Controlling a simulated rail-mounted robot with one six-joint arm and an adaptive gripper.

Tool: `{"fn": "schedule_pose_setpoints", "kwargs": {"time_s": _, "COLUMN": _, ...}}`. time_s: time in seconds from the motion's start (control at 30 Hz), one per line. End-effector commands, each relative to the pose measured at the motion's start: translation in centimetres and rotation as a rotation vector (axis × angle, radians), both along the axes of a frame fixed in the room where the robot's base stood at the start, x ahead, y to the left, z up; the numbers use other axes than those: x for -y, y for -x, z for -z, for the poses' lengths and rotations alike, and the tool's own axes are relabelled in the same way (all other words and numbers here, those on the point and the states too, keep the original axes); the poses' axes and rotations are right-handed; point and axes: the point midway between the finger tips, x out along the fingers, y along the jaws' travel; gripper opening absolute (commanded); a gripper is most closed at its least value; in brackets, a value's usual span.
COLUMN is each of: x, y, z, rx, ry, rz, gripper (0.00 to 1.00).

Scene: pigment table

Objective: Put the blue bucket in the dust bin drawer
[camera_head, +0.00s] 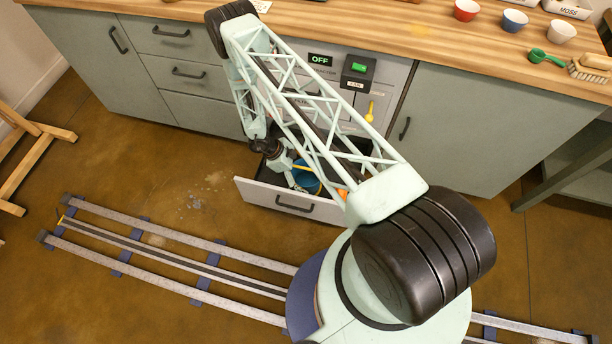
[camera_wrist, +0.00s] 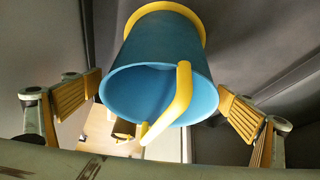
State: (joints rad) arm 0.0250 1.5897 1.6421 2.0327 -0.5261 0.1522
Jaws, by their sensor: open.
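The blue bucket (camera_head: 306,178) has a yellow rim band and a yellow handle. In the head view it is inside the open dust bin drawer (camera_head: 260,193), partly hidden by my arm. In the wrist view the bucket (camera_wrist: 150,85) has its open mouth towards the camera, with the handle across the mouth. My gripper (camera_wrist: 160,106) is open, one finger on each side of the bucket, with visible gaps between fingers and bucket. In the head view my gripper (camera_head: 292,172) reaches down into the drawer. Whether the bucket rests on the drawer floor is hidden.
A panel with an OFF display (camera_head: 320,60), a green-lit switch box (camera_head: 358,70) and a yellow lever (camera_head: 370,111) is above the drawer. Cups and a brush (camera_head: 592,67) are on the wooden counter (camera_head: 420,40). An easel (camera_head: 25,150) stands left.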

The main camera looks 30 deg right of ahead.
Motion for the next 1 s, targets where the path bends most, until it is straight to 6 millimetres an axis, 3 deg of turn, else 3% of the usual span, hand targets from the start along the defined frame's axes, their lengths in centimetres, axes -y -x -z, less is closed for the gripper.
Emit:
{"fn": "schedule_pose_setpoints", "kwargs": {"time_s": 0.27, "x": -0.7, "y": -0.5, "z": -1.6, "rx": 0.001, "ry": 0.000, "rz": -0.001, "gripper": 0.98}}
{"fn": "schedule_pose_setpoints", "kwargs": {"time_s": 1.0, "x": -4.9, "y": -3.6, "z": -9.7, "rx": 0.001, "ry": 0.000, "rz": -0.001, "gripper": 0.98}}
